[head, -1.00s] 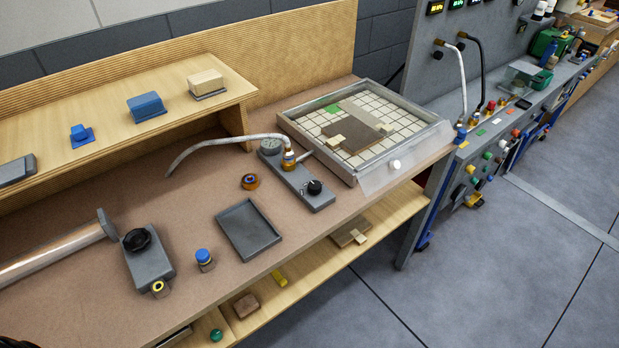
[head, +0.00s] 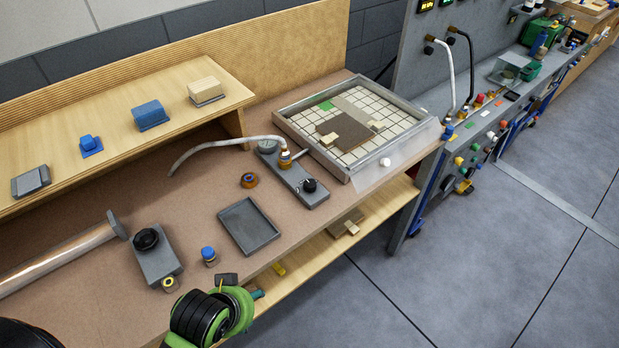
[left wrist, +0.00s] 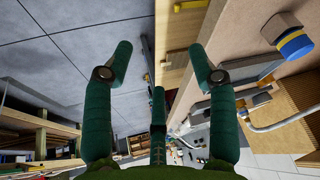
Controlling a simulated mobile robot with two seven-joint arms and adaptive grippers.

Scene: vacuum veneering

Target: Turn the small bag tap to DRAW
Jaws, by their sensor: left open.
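A small black tap knob (head: 309,185) sits on a long grey block (head: 294,178) with a round gauge and a brass fitting, beside the framed gridded tray (head: 340,165). A second black knob (head: 146,239) is on a grey block at the left of the bench. I cannot read any DRAW mark. My left gripper (head: 243,286) is at the bench's front edge, below and left of the small tap, apart from it. My right gripper is not in view.
An empty grey tray (head: 249,227) and a blue-capped jar (head: 208,256) lie near my left gripper. A brown ring-shaped item (head: 249,180) and a pale hose (head: 225,143) are behind. The floor in front of the bench is clear.

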